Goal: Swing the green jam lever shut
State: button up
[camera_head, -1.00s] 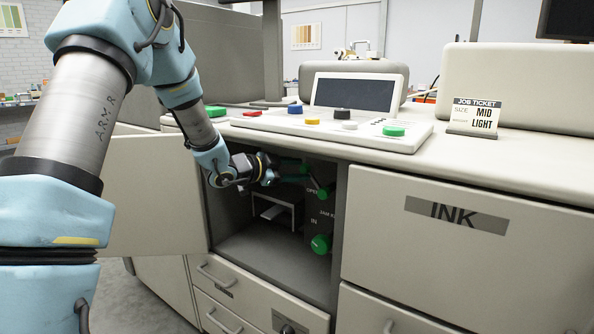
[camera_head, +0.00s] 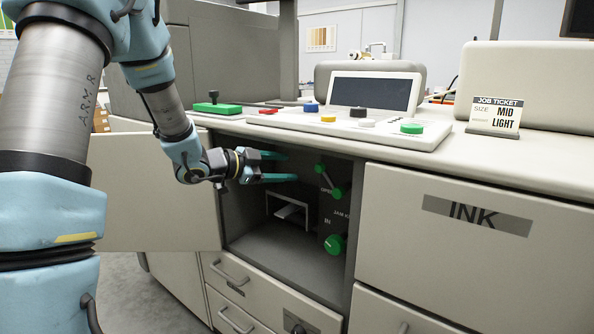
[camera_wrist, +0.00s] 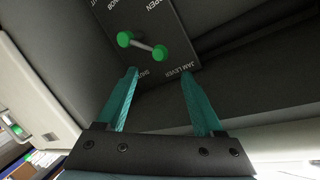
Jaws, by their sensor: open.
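The green jam lever (camera_head: 340,192) is on the right inner wall of an open bay, a pale bar with a green knob at each end. In the head view it slants down to the right, near the word OPEN. In the wrist view the lever (camera_wrist: 160,53) lies beyond my fingertips, between the lettering OPEN and JAM LEVER. My gripper (camera_head: 291,166) is open and empty, reaching into the upper bay from the left, its teal fingers pointing at the lever. In the wrist view my gripper (camera_wrist: 159,72) shows no contact with it.
A round green knob (camera_head: 335,245) sits lower on the same wall. A white bracket (camera_head: 289,210) stands inside the bay. The open door (camera_head: 150,195) is to the left, the counter (camera_head: 520,168) above and the INK drawer (camera_head: 440,260) to the right.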

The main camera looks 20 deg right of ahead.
jog(key=shift+s+a+r, duration=0.1)
jog(key=shift+a+r, duration=0.05)
jog(key=shift+a, duration=0.4)
